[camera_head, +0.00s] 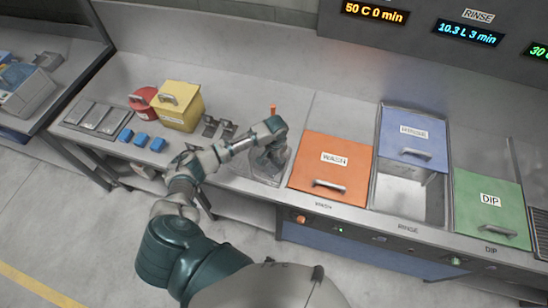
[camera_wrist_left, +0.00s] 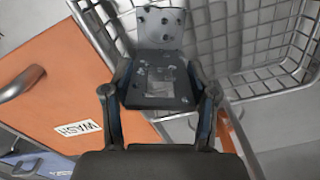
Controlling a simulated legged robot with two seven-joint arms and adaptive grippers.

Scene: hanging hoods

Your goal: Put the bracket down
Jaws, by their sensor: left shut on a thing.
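My left gripper (camera_head: 268,158) is over the wire basket (camera_head: 284,174), just left of the orange WASH lid (camera_head: 332,166). In the left wrist view the left gripper (camera_wrist_left: 158,80) is shut on a grey bracket (camera_wrist_left: 160,28), an L-shaped plate with several dark holes or studs. The bracket lies between the two fingers, with the wire basket (camera_wrist_left: 262,42) behind and around it. I cannot tell whether it touches the basket floor. In the head view the gripper mostly hides the held bracket. My right gripper is not in view.
Other dark brackets (camera_head: 210,127) lie on the bench beside a yellow box (camera_head: 180,105) and a red container (camera_head: 142,99). Blue blocks (camera_head: 141,139) and grey trays (camera_head: 97,117) are further left. Right of WASH are the blue RINSE lid (camera_head: 413,140) and green DIP lid (camera_head: 488,212).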

